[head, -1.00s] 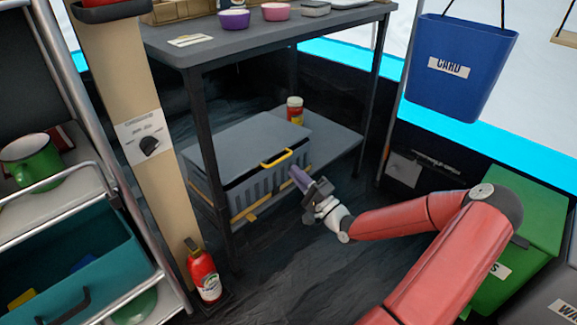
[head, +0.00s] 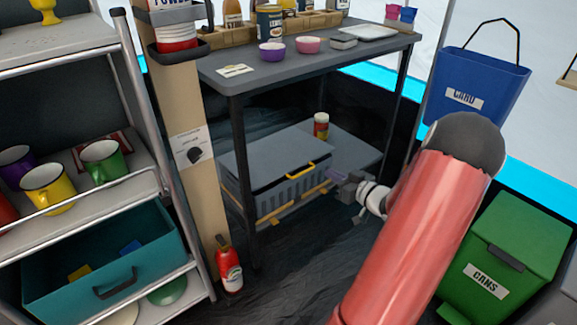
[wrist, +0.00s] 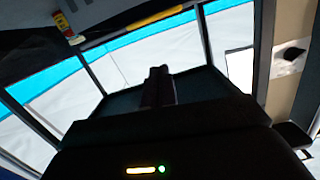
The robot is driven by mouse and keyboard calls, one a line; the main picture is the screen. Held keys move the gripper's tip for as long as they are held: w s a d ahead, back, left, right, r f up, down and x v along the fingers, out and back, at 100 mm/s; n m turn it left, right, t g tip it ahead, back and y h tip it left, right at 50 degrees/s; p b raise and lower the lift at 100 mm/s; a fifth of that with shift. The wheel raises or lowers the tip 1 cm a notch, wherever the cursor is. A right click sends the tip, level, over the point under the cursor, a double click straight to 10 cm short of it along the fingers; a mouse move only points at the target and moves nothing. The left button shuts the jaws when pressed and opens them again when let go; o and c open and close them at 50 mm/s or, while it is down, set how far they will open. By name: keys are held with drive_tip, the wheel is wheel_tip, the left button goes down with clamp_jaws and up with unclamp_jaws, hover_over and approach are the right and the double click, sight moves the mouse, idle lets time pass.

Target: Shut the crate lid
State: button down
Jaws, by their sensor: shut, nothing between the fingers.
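The grey crate (head: 288,191) stands on the low shelf under the table. Its flat grey lid (head: 262,156) is slightly raised, with a dark gap between it and the crate's front wall. A yellow handle (head: 302,174) is on the lid's front edge. My gripper (head: 336,176) is shut and empty, beside the crate's front right corner at about rim height; I cannot tell whether it touches. Its closed fingers (wrist: 158,86) also show in the wrist view. A yellow bar there (wrist: 152,18) lies beyond them; I cannot tell which part it is.
A red and white jar (head: 321,126) stands on the shelf behind the crate. A table leg (head: 242,180) stands at the crate's left front. A red bottle (head: 230,268) is on the floor. A green bin (head: 510,245) stands at right. The floor before the crate is clear.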

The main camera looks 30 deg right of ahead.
drive_tip(key=r, duration=0.1)
drive_tip(key=n, duration=0.1)
hover_over(313, 166)
drive_tip(key=s+a, duration=0.3)
drive_tip(key=f, duration=0.1)
drive_tip(key=f+b, duration=0.1)
drive_tip(key=f, duration=0.2)
drive_tip(key=shift+d, duration=0.2)
drive_tip(key=shift+f, duration=0.65)
drive_tip(key=shift+f+b, duration=0.1)
drive_tip(key=shift+b, duration=0.25)
